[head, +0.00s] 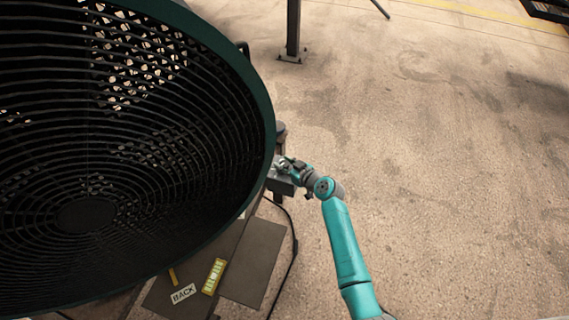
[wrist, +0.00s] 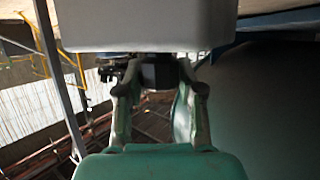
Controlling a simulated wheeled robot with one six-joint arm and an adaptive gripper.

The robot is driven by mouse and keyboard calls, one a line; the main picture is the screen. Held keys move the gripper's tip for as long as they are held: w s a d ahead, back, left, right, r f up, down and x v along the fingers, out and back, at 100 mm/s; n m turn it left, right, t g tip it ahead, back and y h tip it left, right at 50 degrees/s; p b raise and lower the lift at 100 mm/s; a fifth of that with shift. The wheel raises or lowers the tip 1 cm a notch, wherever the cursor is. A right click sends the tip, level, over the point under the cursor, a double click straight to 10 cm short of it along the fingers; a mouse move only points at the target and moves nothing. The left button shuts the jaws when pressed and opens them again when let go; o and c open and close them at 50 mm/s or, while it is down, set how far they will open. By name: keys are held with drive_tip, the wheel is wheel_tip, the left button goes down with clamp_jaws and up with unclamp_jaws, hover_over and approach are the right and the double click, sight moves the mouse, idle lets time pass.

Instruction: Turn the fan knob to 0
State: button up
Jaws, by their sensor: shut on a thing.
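The large dark green fan (head: 130,150) with its round wire grille fills the left of the head view. A grey control box (head: 281,184) sits at the fan's right edge; in the wrist view the box (wrist: 150,25) spans the top. The fan knob (wrist: 156,71) is a small dark block on the box's near face. My gripper (head: 290,166) is at the box, and in the wrist view its two fingers (wrist: 158,80) stand either side of the knob, shut on it. The dial marks and the knob's setting cannot be read.
A dark stand with a yellow label (head: 214,276) and a "BACK" sign (head: 183,293) lies below the fan. A black cable (head: 292,250) runs down beside it. A dark post (head: 293,30) stands behind. The concrete floor (head: 450,170) to the right is clear.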

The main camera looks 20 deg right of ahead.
drive_tip(key=shift+n+g+y, duration=0.3)
drive_tip(key=shift+n+y, duration=0.3)
drive_tip(key=shift+y, duration=0.1)
drive_tip(key=shift+n+g+y, duration=0.3)
drive_tip(key=shift+n+y, duration=0.1)
drive_tip(key=o, duration=1.2)
drive_tip(key=shift+c, duration=0.2)
drive_tip(key=shift+s, duration=0.1)
drive_tip(key=v, duration=1.1)
drive_tip(key=shift+s+d, duration=0.25)
drive_tip(key=shift+s, duration=0.05)
drive_tip(key=shift+r, duration=0.15)
